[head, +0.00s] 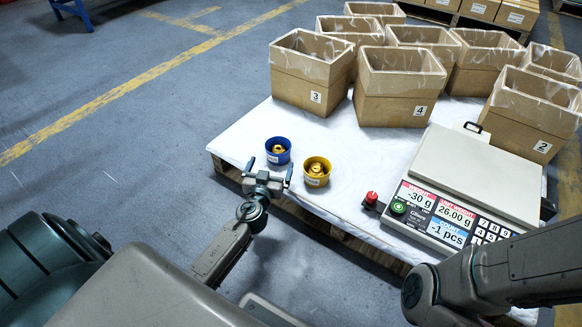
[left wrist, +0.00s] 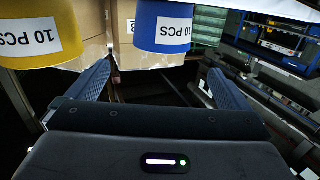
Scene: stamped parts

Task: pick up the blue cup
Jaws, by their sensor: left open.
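The blue cup (head: 284,157) stands upright on the white-covered pallet top near its left front edge, with gold parts inside and a white label. It also shows at the top of the left wrist view (left wrist: 160,28), with its label reading 10 PCS. My left gripper (head: 269,171) is open and empty just in front of the cup, its fingers spread wider than the cup. In the left wrist view the two fingers of the left gripper (left wrist: 160,70) point toward the cup, which is not between them. My right gripper is out of view.
A yellow cup (head: 317,173) with gold parts stands close to the right of the blue cup. A counting scale (head: 470,172), a red button (head: 371,198) and several cardboard boxes (head: 313,70) occupy the right and back. Clear floor lies left of the pallet.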

